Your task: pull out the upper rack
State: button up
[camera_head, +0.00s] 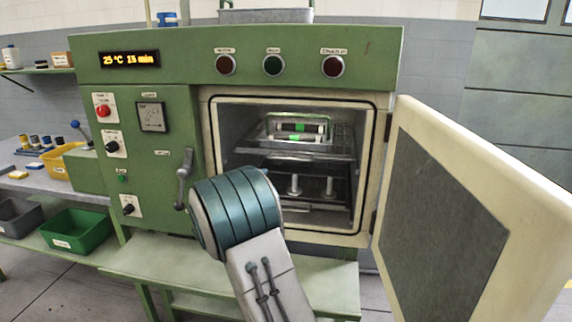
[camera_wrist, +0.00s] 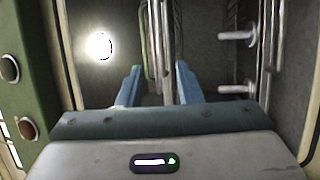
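The upper rack (camera_head: 335,151), a metal shelf, sits inside the open oven chamber, with a metal holder of green-banded tubes (camera_head: 298,131) on it. In the wrist view, turned on its side, metal bars that look like the upper rack (camera_wrist: 166,45) run between and beyond my fingers. My gripper (camera_wrist: 157,78) is open, with its two blue fingers pointing into the chamber, one on each side of these bars. Whether either finger touches them cannot be told. In the head view my arm hides my gripper.
The green oven (camera_head: 180,75) has its cream door (camera_head: 480,220) swung wide open to the right. Below is a lower rack with white posts (camera_head: 295,185); the posts also show in the wrist view (camera_wrist: 237,90). A handle (camera_head: 184,178) juts out left of the opening.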

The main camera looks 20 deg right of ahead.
aim_at(287, 158)
jog(key=p+x, duration=0.2)
jog(key=x, duration=1.1)
jog(key=shift+w+d, duration=0.1)
grip_shut()
